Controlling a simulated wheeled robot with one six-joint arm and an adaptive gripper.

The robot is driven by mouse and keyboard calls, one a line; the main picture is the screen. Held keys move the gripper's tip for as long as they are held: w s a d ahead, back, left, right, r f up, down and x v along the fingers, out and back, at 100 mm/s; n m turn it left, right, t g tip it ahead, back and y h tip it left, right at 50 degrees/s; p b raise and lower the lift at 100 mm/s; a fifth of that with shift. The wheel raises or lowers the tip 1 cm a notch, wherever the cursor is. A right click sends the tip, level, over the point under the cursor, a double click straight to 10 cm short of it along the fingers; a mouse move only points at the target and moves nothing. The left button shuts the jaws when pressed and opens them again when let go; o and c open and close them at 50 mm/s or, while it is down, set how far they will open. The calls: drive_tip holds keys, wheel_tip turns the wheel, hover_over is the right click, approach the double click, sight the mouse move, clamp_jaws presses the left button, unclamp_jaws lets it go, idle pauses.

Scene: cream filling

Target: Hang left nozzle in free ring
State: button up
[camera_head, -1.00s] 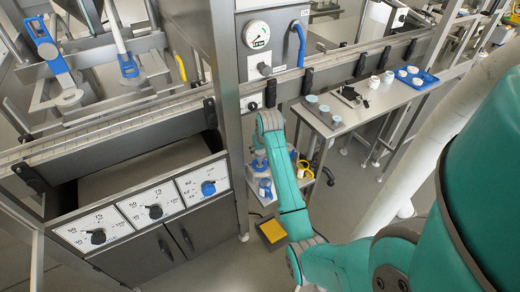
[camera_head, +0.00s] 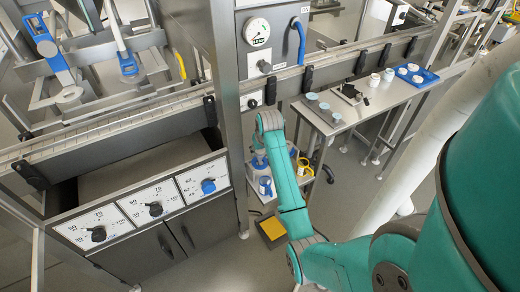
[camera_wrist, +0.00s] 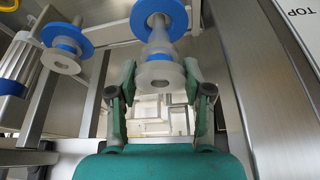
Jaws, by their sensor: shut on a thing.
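In the wrist view, my gripper (camera_wrist: 160,92) is shut on a pale translucent nozzle (camera_wrist: 158,73). The nozzle stands between the two teal fingers, with a blue band and a wide blue disc (camera_wrist: 160,14) farther along it. I cannot tell whether this disc is part of the nozzle or a holder ring. A second, similar nozzle (camera_wrist: 62,60) with a blue disc is at the upper left, apart from the fingers. A free ring cannot be made out for certain.
A steel post (camera_wrist: 97,95) runs close to the left finger, and a steel panel (camera_wrist: 270,90) stands close on the right. In the head view, the dial cabinet (camera_head: 150,208) is at left and a side table (camera_head: 345,112) with cups at right.

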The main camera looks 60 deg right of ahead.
sight(260, 156)
drive_tip(key=shift+f, duration=2.05)
idle(0.5)
drive_tip(key=o, duration=1.4)
drive_tip(key=o, duration=0.4)
drive_tip(key=shift+r, duration=3.5)
